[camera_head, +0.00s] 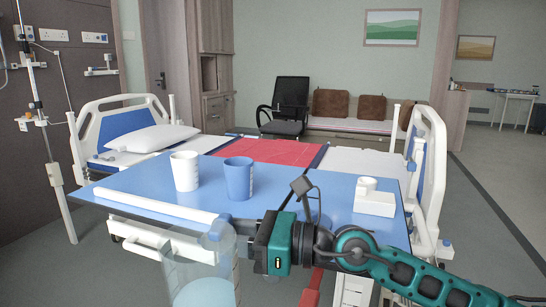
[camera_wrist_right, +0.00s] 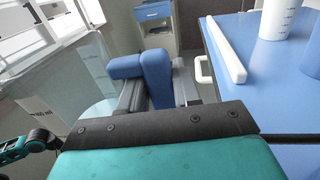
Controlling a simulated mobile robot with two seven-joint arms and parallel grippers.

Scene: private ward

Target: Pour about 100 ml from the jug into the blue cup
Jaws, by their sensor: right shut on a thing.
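The blue cup (camera_head: 238,180) stands upright on the blue overbed table (camera_head: 300,207), right of a white cup (camera_head: 185,172). The clear jug (camera_head: 202,262) is upright in front of the table's near edge, with pale liquid low inside. My right gripper (camera_head: 226,232), reaching in from the right, is shut on the jug at its upper right side. In the right wrist view, the jug (camera_wrist_right: 82,85) is left of the blue finger pads (camera_wrist_right: 140,72); the exact grip spot is hidden. My left gripper is not in view.
A white bar (camera_head: 150,204) lies along the table's near left edge. A white box (camera_head: 375,203) with a small white item on top stands at the table's right. The bed (camera_head: 150,138) is behind. The table's middle right of the blue cup is mostly clear.

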